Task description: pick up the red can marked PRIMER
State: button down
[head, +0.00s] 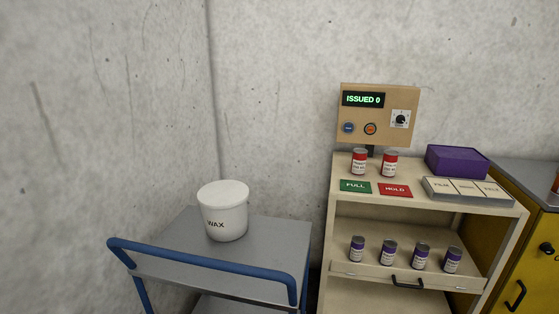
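Two small red cans with white labels stand upright on the top of a beige shelf unit (345,215) in the head view. The left red can (359,161) stands behind the green FULL card, and the right red can (390,163) stands behind the red HOLD card. The lettering on both labels is too small to read with certainty, so I cannot tell which is marked PRIMER. My gripper is not in view.
A control box (379,115) reading ISSUED 0 stands behind the cans. A purple box (457,160) and a grey tray (468,191) sit to their right. Several purple cans stand on the lower shelf. A blue-handled cart (180,247) with a white WAX tub (223,210) is left.

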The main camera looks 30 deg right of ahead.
aim_at(359, 158)
jog(key=l+z, duration=0.15)
jog(key=z, duration=0.3)
jog(key=l+z, duration=0.15)
jog(key=z, duration=0.35)
